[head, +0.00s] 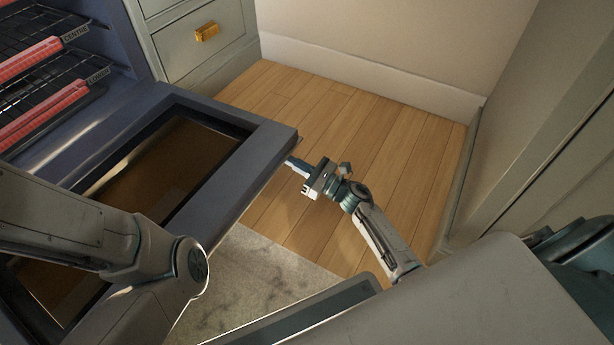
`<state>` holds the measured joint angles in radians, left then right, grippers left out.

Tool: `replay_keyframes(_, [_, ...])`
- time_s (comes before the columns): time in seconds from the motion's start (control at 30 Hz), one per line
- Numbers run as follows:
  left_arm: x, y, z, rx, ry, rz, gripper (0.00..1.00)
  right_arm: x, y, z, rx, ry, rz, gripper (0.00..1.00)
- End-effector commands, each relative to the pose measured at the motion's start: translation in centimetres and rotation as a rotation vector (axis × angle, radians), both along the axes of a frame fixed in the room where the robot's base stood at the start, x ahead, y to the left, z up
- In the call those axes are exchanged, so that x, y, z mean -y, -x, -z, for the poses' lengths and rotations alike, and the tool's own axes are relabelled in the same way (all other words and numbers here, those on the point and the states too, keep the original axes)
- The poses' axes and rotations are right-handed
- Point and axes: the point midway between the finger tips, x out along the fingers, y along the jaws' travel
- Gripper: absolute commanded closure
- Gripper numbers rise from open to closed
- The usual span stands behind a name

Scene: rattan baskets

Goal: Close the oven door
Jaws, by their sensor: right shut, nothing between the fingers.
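The oven door (228,168) is swung down wide open, a blue-grey frame around a dark glass window. The oven (88,55) stands at the upper left with its racks in view. My right gripper (291,160) is shut and empty, its fingertips at the right edge of the door near the far corner. I cannot tell whether they touch the door. My left arm crosses the near left part of the door and hides some of it. The left gripper itself is not in view.
Red rack guards (40,115) run along the oven racks. A grey cabinet with a drawer and brass handle (207,31) stands beside the oven. Wooden floor (390,130) lies clear right of the door. A grey rug (255,270) lies below it. A wall closes off the back.

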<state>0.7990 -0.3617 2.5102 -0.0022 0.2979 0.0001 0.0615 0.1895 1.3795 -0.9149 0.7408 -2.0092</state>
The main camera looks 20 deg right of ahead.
Motion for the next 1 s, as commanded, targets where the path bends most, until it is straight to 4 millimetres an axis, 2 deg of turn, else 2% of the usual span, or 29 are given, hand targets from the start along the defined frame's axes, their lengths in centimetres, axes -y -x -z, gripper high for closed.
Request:
replay_keyframes(0.1, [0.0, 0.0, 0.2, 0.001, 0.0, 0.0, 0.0, 0.0, 0.0, -1.4, 0.002, 0.0, -0.001, 1.0])
replay_keyframes(0.27, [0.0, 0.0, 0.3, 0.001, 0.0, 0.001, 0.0, -0.1, 0.0, -2.3, 0.0, -0.001, 0.0, 1.0])
replay_keyframes(0.73, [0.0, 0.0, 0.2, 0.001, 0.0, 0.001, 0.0, 0.0, 0.0, -2.5, -0.001, -0.002, 0.0, 1.0])
replay_keyframes(1.0, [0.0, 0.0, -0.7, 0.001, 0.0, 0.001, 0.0, 0.0, 0.0, -3.2, -0.008, 0.003, 0.0, 1.0])
